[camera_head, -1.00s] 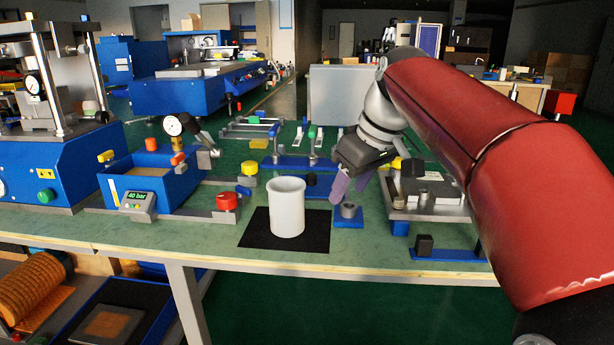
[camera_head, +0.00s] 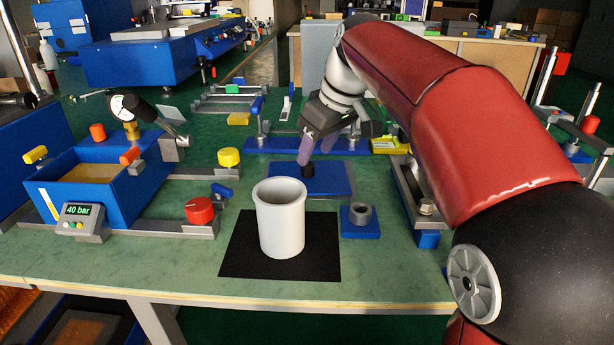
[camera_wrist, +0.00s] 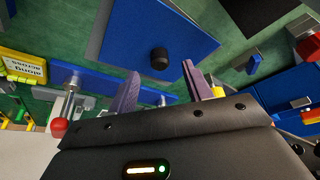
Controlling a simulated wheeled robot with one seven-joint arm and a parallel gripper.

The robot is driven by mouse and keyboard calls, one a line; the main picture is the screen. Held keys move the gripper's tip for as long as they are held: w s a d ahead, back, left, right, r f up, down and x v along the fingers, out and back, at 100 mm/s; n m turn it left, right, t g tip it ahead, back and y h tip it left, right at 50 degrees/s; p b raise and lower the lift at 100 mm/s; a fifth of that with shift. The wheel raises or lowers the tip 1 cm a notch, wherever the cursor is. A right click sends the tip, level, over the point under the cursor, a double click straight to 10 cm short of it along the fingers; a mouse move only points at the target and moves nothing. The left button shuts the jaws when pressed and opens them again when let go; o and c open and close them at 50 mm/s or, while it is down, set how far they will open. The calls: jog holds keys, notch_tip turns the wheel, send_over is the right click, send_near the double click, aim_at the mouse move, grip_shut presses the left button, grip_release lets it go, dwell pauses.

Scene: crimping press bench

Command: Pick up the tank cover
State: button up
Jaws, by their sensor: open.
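The tank cover is a flat blue plate (camera_head: 325,183) with a black knob (camera_head: 308,171), lying on the bench behind the white cup. In the wrist view the plate (camera_wrist: 120,35) and its knob (camera_wrist: 159,58) show ahead of my fingers. My gripper (camera_head: 316,150) is open, with two purple fingers pointing down near the knob. In the wrist view the knob appears between the fingertips (camera_wrist: 161,72), with nothing held. The open blue tank (camera_head: 100,185) stands at the left. Whether a finger touches the knob cannot be told.
The white cup (camera_head: 281,220) stands on a black mat (camera_head: 240,258) at the front. A small blue block with a grey ring (camera_head: 360,220) is right of it. A red knob (camera_head: 200,210) and yellow knob (camera_head: 229,157) are left. A blue rail (camera_head: 270,143) runs behind the cover.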

aim_at(310, 164)
jog(key=x, duration=0.4)
jog(key=shift+w+a+r, duration=0.1)
jog(key=shift+w+r, duration=0.05)
jog(key=shift+w, duration=0.05)
grip_shut()
